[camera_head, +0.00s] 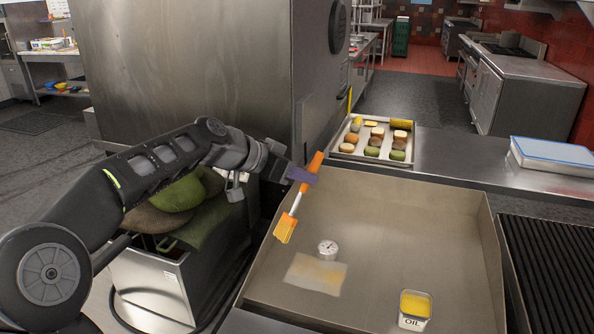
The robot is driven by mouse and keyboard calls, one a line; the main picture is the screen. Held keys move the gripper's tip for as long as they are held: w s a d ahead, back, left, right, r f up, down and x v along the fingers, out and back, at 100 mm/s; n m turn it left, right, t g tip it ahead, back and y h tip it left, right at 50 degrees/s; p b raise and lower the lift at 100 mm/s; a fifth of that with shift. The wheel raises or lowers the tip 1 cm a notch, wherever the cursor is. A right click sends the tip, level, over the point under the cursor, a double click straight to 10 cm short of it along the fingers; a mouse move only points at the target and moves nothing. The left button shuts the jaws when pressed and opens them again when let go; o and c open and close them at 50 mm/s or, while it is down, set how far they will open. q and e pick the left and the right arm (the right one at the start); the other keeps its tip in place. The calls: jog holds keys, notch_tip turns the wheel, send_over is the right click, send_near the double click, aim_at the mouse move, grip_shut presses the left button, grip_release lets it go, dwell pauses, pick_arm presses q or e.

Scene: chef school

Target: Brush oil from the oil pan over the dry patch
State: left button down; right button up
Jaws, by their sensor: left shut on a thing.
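My left gripper (302,176) is shut on the orange handle of a brush (292,210). The brush hangs tilted, bristles down to the left, above the left part of the wide metal griddle (390,215). The oil pan (415,306), a small square container labelled OIL with yellow oil inside, stands at the griddle's front right, apart from the brush. A pale patch (316,275) lies on the griddle surface below the brush, with a faint brownish smear near its middle. My right gripper is not in view.
A small round dial gauge (327,249) sits just behind the patch. A tray of food pieces (376,140) stands behind the griddle. A black grill grate (560,265) is at the right. The griddle has raised side and back walls. A bin (152,290) holding green items stands at the left.

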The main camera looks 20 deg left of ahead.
aim_at(302, 192)
pick_arm(q)
jog(key=shift+f+b, duration=1.45)
jog(key=shift+f, duration=1.05)
